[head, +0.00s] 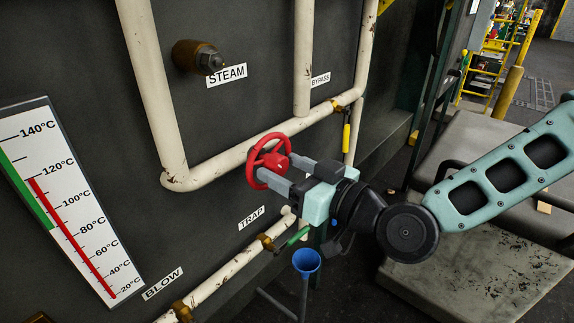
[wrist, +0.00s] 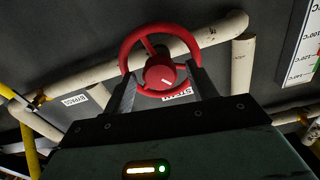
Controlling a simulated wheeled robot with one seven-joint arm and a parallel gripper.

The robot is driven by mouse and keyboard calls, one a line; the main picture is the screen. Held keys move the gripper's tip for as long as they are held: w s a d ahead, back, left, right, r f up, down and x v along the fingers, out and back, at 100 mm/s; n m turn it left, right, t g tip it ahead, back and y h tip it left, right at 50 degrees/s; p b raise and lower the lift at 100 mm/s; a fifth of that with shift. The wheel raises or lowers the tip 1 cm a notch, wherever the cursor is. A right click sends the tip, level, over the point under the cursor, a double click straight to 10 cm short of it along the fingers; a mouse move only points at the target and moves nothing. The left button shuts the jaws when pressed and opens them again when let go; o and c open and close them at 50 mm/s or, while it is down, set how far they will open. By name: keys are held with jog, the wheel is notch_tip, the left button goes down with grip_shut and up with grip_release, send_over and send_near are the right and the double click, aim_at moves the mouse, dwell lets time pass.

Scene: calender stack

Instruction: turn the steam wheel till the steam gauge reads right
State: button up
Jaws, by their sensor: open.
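The red wheel (head: 268,162) is at my fingertips in front of the pale pipes. My gripper (head: 290,172) is open, with one finger at each side of it. In the wrist view the wheel (wrist: 160,58) fills the gap between the fingertips of my gripper (wrist: 163,88); I cannot tell whether they touch it. Its hub has a white mark. The STEAM label (head: 226,76) sits beside a bare brass stub with a nut (head: 200,57). The gauge (head: 75,215) is at left, tilted in view. Its red bar tops out near 120, beside the green band, whose upper end is cut off.
Pale pipes (head: 235,160) run around the wheel. A yellow lever (head: 346,138) is by BYPASS, a green lever (head: 298,235) by TRAP. A blue funnel (head: 306,262) stands below my gripper. A grey platform (head: 480,270) is at right, partly under my arm.

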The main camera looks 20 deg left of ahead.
jog(key=c, duration=1)
jog(key=shift+m+b, duration=0.5)
jog(key=shift+m, duration=0.3)
jog(key=shift+r+m+b, duration=0.1)
jog(key=shift+m+b, duration=0.25)
jog(key=shift+m, duration=1.25)
jog(key=o, duration=1)
